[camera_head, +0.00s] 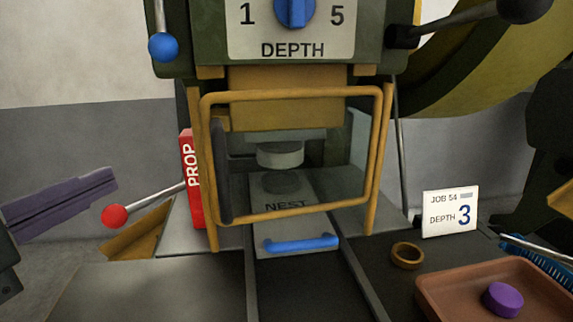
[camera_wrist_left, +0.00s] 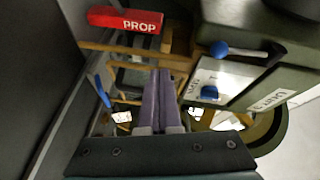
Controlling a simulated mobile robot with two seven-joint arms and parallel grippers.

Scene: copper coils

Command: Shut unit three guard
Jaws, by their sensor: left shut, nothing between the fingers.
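The guard (camera_head: 290,94) is a yellow tube frame with a clear pane, in front of the press opening. Its lower bar hangs above the slide with the blue handle (camera_head: 300,243); I cannot tell whether it is fully seated. Through it show a round grey punch (camera_head: 280,154) and the plate marked NEST (camera_head: 286,205). My left gripper (camera_head: 114,180), with purple fingers, is shut and empty, left of the guard and apart from it. In the left wrist view its fingers (camera_wrist_left: 158,74) point toward yellow bars. My right gripper is not in view.
A red PROP block (camera_head: 191,175) stands left of the guard, and a red-knobbed lever (camera_head: 115,215) sticks out between it and my left gripper. A blue-knobbed lever (camera_head: 163,46) hangs above. At right are a JOB 54 card (camera_head: 450,212), a ring (camera_head: 407,256) and a brown tray (camera_head: 440,299).

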